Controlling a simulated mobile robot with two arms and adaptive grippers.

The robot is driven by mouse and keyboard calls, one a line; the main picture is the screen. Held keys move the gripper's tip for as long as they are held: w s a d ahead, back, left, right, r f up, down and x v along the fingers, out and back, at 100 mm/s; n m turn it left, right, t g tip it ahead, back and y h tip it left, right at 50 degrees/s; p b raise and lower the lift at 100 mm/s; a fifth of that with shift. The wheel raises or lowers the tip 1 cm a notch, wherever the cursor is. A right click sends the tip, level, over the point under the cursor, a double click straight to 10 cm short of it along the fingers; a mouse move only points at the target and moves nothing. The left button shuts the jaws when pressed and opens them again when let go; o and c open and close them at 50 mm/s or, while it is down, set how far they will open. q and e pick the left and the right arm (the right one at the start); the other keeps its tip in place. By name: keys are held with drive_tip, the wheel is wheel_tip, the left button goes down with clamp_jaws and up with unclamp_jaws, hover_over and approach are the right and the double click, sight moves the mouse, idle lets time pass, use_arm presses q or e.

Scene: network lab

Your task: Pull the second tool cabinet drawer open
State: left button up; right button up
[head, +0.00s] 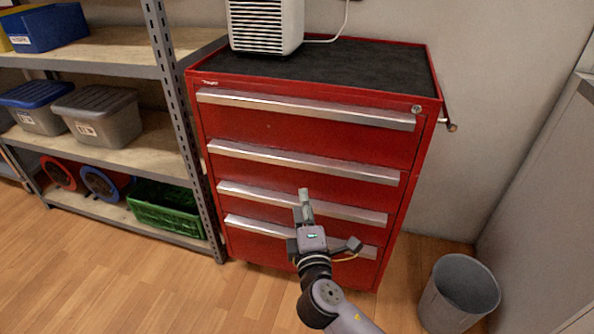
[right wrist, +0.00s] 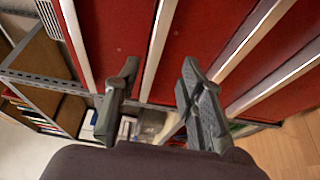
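The red tool cabinet (head: 300,135) stands against the wall, with several drawers, all shut. The second drawer from the top has a long silver handle (head: 300,162). My right gripper (head: 304,200) is in front of the cabinet, overlapping the third handle (head: 345,209) in the head view. In the right wrist view, my right gripper (right wrist: 160,76) is open and empty. A silver handle (right wrist: 158,45), apparently the second drawer's, runs ahead between its two fingers; I cannot tell how far off it is. My left gripper is in neither view.
A metal shelf (head: 110,52) with bins and a green crate (head: 165,208) stands left of the cabinet. A white appliance (head: 265,25) sits on the cabinet top. A grey bin (head: 458,292) stands at the lower right. The wooden floor at lower left is clear.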

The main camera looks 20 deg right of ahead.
sight(296, 167)
drive_tip(key=b+x, duration=0.1)
drive_tip(key=x, duration=1.2)
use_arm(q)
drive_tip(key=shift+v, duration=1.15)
use_arm(e)
drive_tip(key=shift+w, duration=0.5)
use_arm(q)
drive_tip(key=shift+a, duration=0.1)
use_arm(e)
drive_tip(key=shift+f, duration=0.1)
drive_tip(key=c, duration=0.8)
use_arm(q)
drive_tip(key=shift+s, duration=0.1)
use_arm(e)
clamp_jaws()
drive_tip(key=shift+s+f, duration=0.1)
